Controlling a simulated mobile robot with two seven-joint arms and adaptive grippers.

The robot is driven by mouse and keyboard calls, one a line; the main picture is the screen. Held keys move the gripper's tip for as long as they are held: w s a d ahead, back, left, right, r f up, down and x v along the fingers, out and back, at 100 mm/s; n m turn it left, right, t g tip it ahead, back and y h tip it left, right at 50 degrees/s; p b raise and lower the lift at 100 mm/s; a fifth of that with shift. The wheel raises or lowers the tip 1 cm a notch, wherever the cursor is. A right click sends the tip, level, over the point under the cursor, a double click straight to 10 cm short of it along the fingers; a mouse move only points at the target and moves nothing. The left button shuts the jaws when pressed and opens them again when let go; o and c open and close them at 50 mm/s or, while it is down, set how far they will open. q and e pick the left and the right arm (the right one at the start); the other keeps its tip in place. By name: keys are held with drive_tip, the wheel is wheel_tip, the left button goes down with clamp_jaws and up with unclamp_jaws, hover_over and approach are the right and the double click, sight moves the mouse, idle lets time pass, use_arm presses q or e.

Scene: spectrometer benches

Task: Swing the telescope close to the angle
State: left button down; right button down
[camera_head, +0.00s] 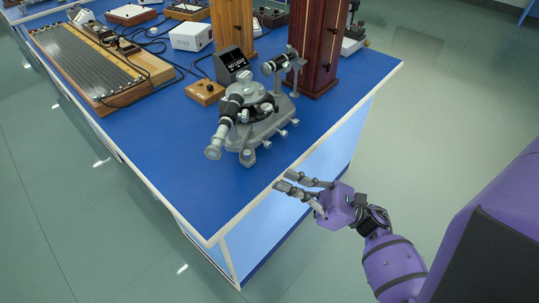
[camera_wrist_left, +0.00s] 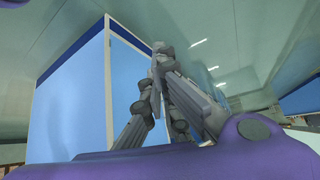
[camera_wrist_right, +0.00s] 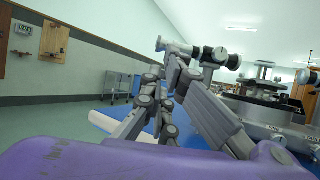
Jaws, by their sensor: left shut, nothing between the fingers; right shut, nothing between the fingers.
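The spectrometer (camera_head: 262,128) stands near the right edge of the blue bench, a grey base with a round black and silver middle. Its telescope (camera_head: 225,122), a black and silver tube, points toward the near left. Another tube (camera_head: 280,62) on posts is at the far side. My right gripper (camera_head: 282,180) is shut and empty, just off the bench edge, apart from the telescope. In the right wrist view a black and silver tube (camera_wrist_right: 215,56) shows behind the fingertips. My left gripper (camera_wrist_left: 162,50) is shut and empty beside a bench side; it is outside the head view.
A black display box (camera_head: 233,65) and a small wooden box (camera_head: 205,92) sit behind the spectrometer. A dark wooden column (camera_head: 318,45) stands beyond it. A long ribbed board (camera_head: 88,65) lies at the left. The front of the blue bench top (camera_head: 170,165) is clear.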

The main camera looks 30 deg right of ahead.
drive_tip(key=p+x, duration=0.5)
drive_tip(key=x, duration=0.8)
drive_tip(key=shift+w, duration=0.2)
drive_tip(key=shift+d, duration=0.1)
